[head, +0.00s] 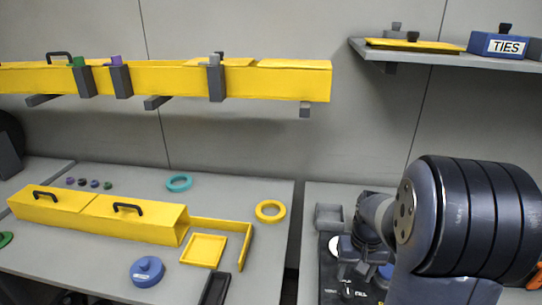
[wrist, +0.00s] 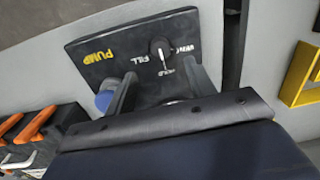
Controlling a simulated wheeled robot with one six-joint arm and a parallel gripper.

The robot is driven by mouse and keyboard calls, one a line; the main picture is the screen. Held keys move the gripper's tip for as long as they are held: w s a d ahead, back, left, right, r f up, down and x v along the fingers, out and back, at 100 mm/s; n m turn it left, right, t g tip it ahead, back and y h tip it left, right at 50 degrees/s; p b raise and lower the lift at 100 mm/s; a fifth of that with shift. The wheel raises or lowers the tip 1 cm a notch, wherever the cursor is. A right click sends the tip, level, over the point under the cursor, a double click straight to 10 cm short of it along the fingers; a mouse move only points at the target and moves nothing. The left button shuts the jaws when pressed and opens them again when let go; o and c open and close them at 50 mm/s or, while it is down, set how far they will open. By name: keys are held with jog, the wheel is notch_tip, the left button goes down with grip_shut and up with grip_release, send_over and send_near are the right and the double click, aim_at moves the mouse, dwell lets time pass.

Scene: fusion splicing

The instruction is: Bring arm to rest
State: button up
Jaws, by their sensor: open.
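My arm fills the lower right of the head view, bent down over the right bench. My gripper (wrist: 165,88) shows in the wrist view with its two grey fingers apart and nothing seen held between them. It is over a black panel (wrist: 95,68) lettered PUMP and FILL, with a small selector knob (wrist: 161,48) just beyond the fingertips. I cannot tell whether a finger touches the panel. A blue round part (wrist: 104,100) shows beside the left finger. In the head view the panel (head: 330,270) is partly hidden by my arm.
Orange-handled tools (wrist: 40,125) lie at the wrist view's left. A shelf (head: 440,57) with a TIES box (head: 505,46) hangs above my arm.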

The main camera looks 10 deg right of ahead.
aim_at(348, 293)
notch_tip(348, 293, down, 8)
jog(key=shift+a+f, duration=0.1)
jog(key=shift+r, duration=0.2)
dwell(0.3)
notch_tip(348, 293, up, 11)
notch_tip(348, 293, down, 11)
jog(key=shift+f, duration=0.1)
jog(key=shift+m+p, duration=0.5)
jog(key=shift+m, duration=0.4)
jog(key=m+p, duration=0.1)
jog(key=m, duration=0.3)
jog(key=shift+p, duration=0.3)
jog(key=m+p, duration=0.3)
jog(key=m, duration=0.3)
jog(key=shift+r, duration=0.2)
notch_tip(348, 293, up, 9)
jog(key=shift+s+r+b, duration=0.15)
jog(key=shift+r+b, duration=0.05)
jog(key=shift+b, duration=0.15)
